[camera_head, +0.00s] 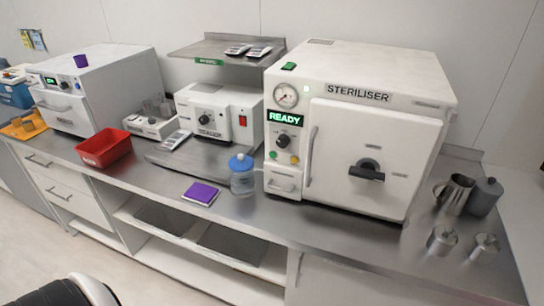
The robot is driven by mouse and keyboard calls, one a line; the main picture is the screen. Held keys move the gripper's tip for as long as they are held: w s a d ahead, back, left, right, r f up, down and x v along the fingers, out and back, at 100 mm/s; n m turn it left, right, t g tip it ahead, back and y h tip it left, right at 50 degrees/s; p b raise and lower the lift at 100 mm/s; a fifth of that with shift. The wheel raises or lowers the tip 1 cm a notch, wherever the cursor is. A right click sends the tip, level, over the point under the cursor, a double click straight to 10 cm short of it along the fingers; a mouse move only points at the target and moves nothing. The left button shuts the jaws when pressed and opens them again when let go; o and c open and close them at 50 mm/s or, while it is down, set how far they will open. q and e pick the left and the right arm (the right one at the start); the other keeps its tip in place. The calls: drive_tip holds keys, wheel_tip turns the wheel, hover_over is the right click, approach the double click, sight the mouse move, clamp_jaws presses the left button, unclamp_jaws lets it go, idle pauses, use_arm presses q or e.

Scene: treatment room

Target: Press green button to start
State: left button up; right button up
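The white steriliser (340,75) stands on the steel counter, right of the middle. Its front panel has a round gauge, a lit display reading "READY" (285,117) and a dark knob (283,141). Below the knob, a small green button (273,155) sits on the left and an orange-yellow button (294,159) on the right. The steriliser's door is shut, with a black handle (367,169). A small green item (288,66) lies on top of the steriliser. Neither of my grippers shows in the head view.
A blue-lidded jar (242,178) stands on the counter just left of the steriliser's lower panel, near the green button. A purple book (201,193) and red bin (104,148) lie further left. Metal jugs and pots (455,194) stand to the right.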

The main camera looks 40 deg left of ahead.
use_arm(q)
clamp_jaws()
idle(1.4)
